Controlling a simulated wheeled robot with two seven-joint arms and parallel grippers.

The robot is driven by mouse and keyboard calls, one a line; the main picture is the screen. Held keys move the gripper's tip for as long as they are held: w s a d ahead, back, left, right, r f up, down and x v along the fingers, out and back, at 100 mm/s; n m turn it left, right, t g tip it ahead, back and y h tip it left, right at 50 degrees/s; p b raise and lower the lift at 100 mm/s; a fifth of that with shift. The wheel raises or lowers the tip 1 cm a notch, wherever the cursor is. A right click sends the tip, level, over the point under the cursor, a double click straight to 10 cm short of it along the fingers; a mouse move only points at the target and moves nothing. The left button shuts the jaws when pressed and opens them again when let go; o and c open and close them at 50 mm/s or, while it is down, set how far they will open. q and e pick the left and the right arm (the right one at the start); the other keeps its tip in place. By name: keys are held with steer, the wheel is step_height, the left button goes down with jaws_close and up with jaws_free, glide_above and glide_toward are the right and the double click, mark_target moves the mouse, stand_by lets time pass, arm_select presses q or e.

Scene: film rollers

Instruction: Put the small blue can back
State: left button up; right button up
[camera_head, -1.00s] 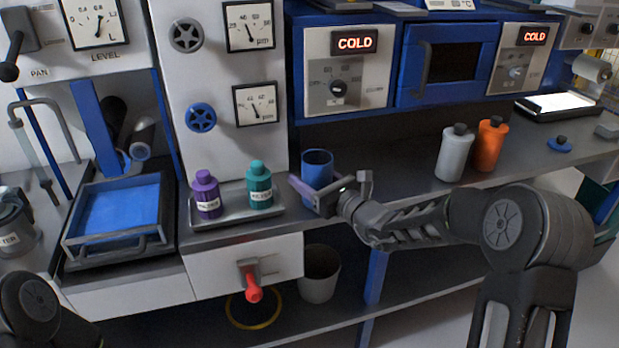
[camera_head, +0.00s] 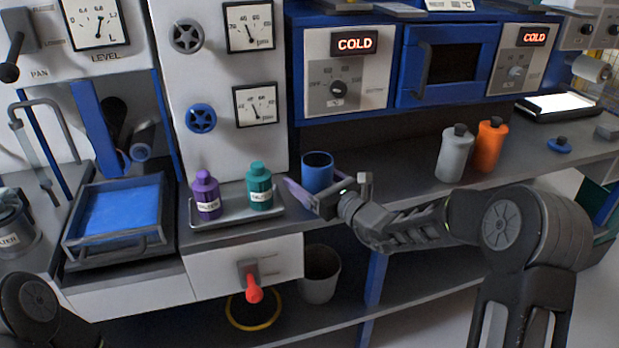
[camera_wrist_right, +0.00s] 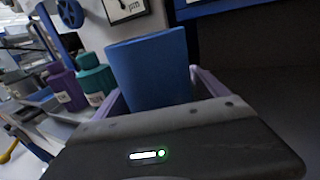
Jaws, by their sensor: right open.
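The small blue can (camera_head: 317,170) stands upright on the counter, right of the tray with the two bottles. It also shows large in the right wrist view (camera_wrist_right: 150,68). My right gripper (camera_head: 318,190) is open at the can, with its purple fingers on either side of the can's lower part in the wrist view. I cannot tell whether either finger touches it. My left gripper is out of view; only a dark part of my left arm shows at the lower left.
A grey tray (camera_head: 233,228) holds a purple bottle (camera_head: 206,195) and a teal bottle (camera_head: 259,187), close left of the can. A grey bottle (camera_head: 453,155) and an orange bottle (camera_head: 488,146) stand further right. Blue cabinets (camera_head: 452,62) rise behind. The counter between can and grey bottle is clear.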

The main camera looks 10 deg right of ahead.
steer(key=v, duration=1.2)
stand_by(1.1)
